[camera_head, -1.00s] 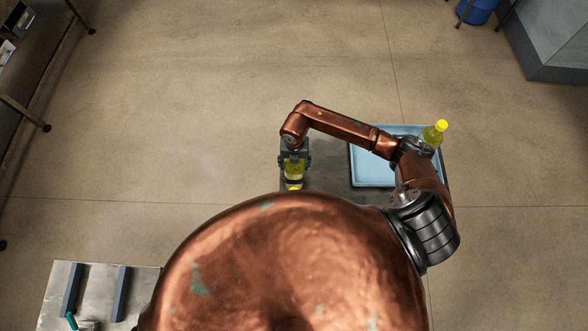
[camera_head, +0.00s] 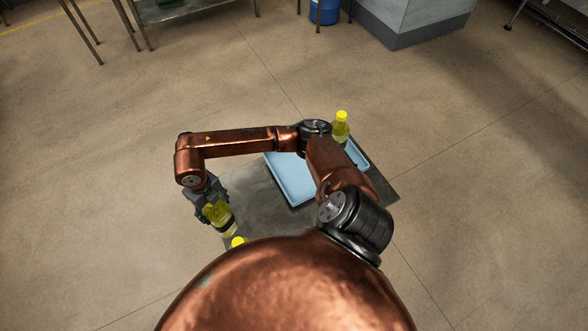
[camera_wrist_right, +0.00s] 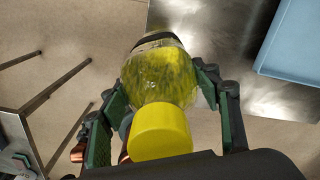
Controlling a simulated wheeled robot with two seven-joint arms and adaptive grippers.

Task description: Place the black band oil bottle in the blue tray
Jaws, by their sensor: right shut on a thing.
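My right gripper (camera_head: 208,200) is shut on the black band oil bottle (camera_head: 216,213), a clear bottle of yellow oil with a dark band. In the head view it is at the left edge of the metal table, left of the blue tray and apart from it. In the right wrist view the bottle (camera_wrist_right: 160,76) lies between the green-padded fingers (camera_wrist_right: 160,100), yellow cap (camera_wrist_right: 160,131) towards the camera, band at the far end. The blue tray (camera_head: 284,178) is partly hidden by my right arm; its edge shows in the right wrist view (camera_wrist_right: 292,42). My left gripper is not in view.
Another yellow-capped bottle (camera_head: 341,130) stands upright at the tray's far side; whether it is inside is unclear. A yellow cap-like piece (camera_head: 238,242) shows beside my body. The metal table (camera_head: 250,200) is bare left of the tray.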

